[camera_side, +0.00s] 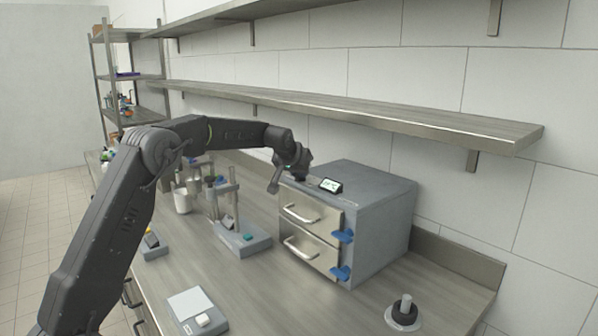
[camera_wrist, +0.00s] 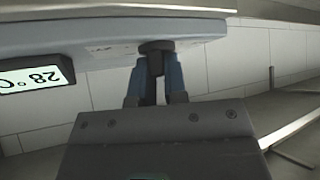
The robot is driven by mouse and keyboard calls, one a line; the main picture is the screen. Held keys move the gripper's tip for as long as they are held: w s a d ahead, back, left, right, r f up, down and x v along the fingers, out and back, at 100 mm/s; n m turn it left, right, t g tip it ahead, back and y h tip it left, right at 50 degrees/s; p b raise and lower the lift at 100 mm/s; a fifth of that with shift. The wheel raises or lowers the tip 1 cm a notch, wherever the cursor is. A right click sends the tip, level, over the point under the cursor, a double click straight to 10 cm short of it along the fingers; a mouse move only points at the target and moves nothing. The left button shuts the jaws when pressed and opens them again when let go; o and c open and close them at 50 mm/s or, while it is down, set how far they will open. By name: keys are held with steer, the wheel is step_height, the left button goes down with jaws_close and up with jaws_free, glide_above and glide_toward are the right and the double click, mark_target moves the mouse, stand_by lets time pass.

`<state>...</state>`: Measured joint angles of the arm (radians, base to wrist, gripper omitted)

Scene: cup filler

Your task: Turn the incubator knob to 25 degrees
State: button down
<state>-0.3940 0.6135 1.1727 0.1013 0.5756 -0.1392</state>
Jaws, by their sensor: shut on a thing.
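The incubator (camera_side: 378,225) is a grey box on the bench with two steel-fronted doors and a small display (camera_side: 331,186) on its top front. In the wrist view the display (camera_wrist: 37,75) appears upside down and reads 28 °C. My gripper (camera_wrist: 154,68) is shut on the knob, with one blue-grey finger at each side. In the side view my gripper (camera_side: 283,180) is at the incubator's upper front edge, and the knob is hidden there.
A steel wall shelf (camera_side: 350,107) runs above the incubator. A stand with a grey base (camera_side: 240,238) is left of it, and a scale-like device (camera_side: 196,308) is nearer the front. A black round item with an upright pin (camera_side: 404,313) is at the right.

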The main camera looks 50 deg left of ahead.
steer(key=shift+f+n, duration=0.1)
steer(key=shift+n, duration=0.2)
steer(key=c, duration=1.2)
jaws_free()
steer(key=shift+o, duration=0.2)
steer(key=v, duration=1.4)
steer(key=shift+w+d, duration=0.15)
steer(key=shift+d, duration=0.15)
